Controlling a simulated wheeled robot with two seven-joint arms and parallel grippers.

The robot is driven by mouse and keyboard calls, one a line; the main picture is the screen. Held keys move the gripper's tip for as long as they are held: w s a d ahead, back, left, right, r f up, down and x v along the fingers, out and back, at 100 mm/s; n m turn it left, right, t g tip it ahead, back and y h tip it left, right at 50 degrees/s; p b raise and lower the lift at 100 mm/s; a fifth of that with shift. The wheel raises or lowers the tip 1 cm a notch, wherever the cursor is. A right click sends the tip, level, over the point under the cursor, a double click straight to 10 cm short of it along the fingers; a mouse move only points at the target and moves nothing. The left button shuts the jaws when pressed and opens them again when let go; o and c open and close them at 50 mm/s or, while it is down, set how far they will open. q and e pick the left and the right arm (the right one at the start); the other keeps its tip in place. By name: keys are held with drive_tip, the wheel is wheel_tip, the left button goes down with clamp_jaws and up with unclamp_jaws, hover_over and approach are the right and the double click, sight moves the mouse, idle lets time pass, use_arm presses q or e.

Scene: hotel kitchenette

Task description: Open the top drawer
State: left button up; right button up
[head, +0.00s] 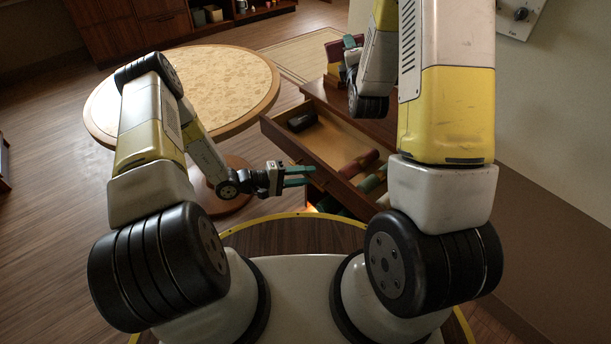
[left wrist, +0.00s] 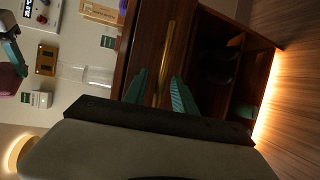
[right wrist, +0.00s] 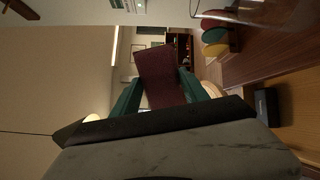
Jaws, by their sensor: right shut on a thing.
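The wooden drawer (head: 281,143) stands pulled out from the cabinet at the centre right of the head view. Inside lie a dark item (head: 302,121), a red roll (head: 358,164) and a green roll (head: 372,183). My left gripper (head: 312,176) is open just outside the drawer front. In the left wrist view, a brass handle bar (left wrist: 167,50) shows beyond its parted teal fingers (left wrist: 160,92); I cannot tell whether they touch it. My right gripper (right wrist: 158,92) is shut on a flat dark red object (right wrist: 160,72), raised above the cabinet.
A round table (head: 245,65) stands left of the drawer. My right arm hides much of the cabinet top. In the right wrist view, coloured discs (right wrist: 214,34) stand on the wooden top. An open, dark shelf space (left wrist: 222,65) with a glowing lower edge lies below the drawer.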

use_arm(q)
drive_tip(key=v, duration=1.2)
drive_tip(key=shift+f, duration=0.1)
